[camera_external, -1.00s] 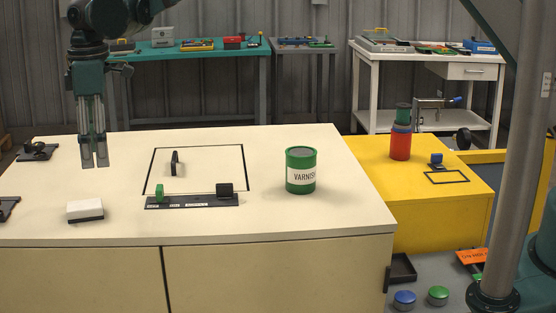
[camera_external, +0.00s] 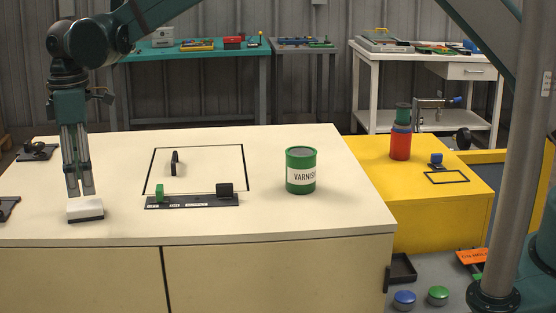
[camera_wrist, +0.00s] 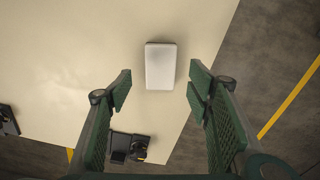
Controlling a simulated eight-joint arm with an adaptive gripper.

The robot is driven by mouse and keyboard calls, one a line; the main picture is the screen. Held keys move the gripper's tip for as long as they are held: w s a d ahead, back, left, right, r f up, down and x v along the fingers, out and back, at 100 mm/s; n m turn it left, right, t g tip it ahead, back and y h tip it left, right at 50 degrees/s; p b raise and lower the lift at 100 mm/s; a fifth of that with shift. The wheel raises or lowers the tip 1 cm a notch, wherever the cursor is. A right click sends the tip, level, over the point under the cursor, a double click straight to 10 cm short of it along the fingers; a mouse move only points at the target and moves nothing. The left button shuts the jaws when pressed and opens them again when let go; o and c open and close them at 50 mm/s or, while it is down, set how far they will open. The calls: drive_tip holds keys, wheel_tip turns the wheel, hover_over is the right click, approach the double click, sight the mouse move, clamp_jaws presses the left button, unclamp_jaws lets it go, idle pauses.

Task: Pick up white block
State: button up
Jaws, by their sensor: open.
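The white block (camera_external: 86,209), with a dark underside, lies flat on the cream worktop (camera_external: 300,222) near its front left. In the wrist view the white block (camera_wrist: 160,66) shows between and ahead of the two fingers, its long side running up the picture. My gripper (camera_external: 81,194) points down just above and slightly behind the block in the external view. In the wrist view my gripper (camera_wrist: 158,90) is open, with a finger at each side and nothing between the pads. I cannot tell exactly how much height separates the fingertips from the block.
A dark rack (camera_external: 192,202) with a green and a black piece stands right of the block. A green varnish can (camera_external: 301,171) stands farther right. Dark fixtures (camera_external: 38,151) sit at the worktop's left. The worktop around the block is clear.

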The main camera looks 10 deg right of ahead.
sight(84, 204)
drive_tip(key=shift+f, duration=0.3)
drive_tip(key=shift+a+f+p, duration=0.1)
drive_tip(key=shift+f+p, duration=0.2)
drive_tip(key=shift+f, duration=2.3)
drive_tip(key=c, duration=1)
